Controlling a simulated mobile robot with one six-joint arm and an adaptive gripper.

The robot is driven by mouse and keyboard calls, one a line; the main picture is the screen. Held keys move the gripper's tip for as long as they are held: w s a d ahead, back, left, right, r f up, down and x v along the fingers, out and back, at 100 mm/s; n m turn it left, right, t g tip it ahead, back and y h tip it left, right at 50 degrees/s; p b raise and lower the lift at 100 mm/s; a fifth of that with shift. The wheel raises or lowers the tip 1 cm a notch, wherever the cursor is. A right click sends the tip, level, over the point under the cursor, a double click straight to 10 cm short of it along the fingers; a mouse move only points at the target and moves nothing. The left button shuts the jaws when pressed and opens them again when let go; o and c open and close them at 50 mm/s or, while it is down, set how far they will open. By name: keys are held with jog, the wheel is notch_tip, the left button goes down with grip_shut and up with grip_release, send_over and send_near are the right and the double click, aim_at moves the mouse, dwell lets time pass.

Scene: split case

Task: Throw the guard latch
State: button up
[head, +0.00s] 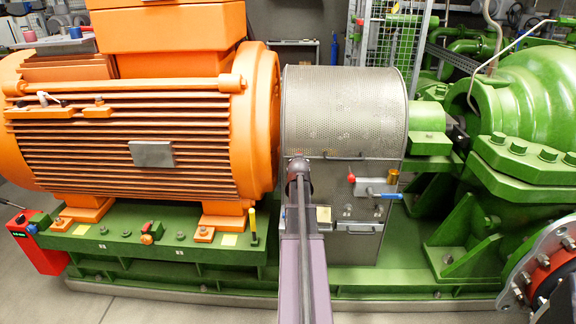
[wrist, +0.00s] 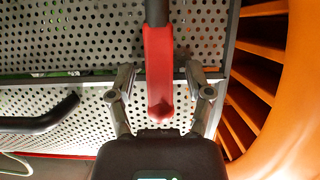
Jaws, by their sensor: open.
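The guard is a perforated grey metal cover (head: 345,110) between the orange motor and the green pump. In the wrist view a red latch lever (wrist: 159,75) on a dark shaft lies across the seam between two perforated panels. My gripper (wrist: 160,82) is open, with one finger on each side of the red lever. A gap shows between the lever and each finger, and I cannot tell whether the lever touches the palm. In the head view my gripper (head: 299,166) is at the guard's lower left, near the motor, and the arm hides the lever.
The orange motor (head: 130,150) is close beside my gripper, and its ribs (wrist: 255,95) fill the wrist view's right side. A black handle (wrist: 40,124) is at the left there. A red-knobbed lever (head: 351,178) and a blue-handled valve (head: 385,195) stick out right of my arm.

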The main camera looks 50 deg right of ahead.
dwell(0.4)
jog(key=w+a+f+n+g+y+p, duration=0.1)
jog(key=w+a+f+n+y, duration=0.15)
jog(key=a, duration=1.05)
jog(key=w+a+f+n+g+y, duration=0.1)
jog(key=w+a+f+y, duration=0.15)
jog(key=a, duration=0.95)
jog(key=w+a+f+n+y+p, duration=0.1)
jog(key=w+a+f+y, duration=0.15)
jog(key=a, duration=1.05)
jog(key=s+a+f+n+g+y+b, duration=0.1)
jog(key=s+a+n+g, duration=0.15)
jog(key=a, duration=0.65)
jog(key=s+a+f+n+g+y, duration=0.1)
jog(key=s+a+f+n, duration=0.15)
jog(key=a, duration=0.75)
jog(key=s+a+f+n+g+y+b, duration=0.1)
jog(key=s+a+g+y, duration=0.15)
jog(key=a, duration=0.65)
notch_tip(320, 180, up, 15)
jog(key=p, duration=1.4)
jog(key=shift+s+a+h, duration=0.35)
jog(key=shift+a+h, duration=0.05)
jog(key=shift+a, duration=0.05)
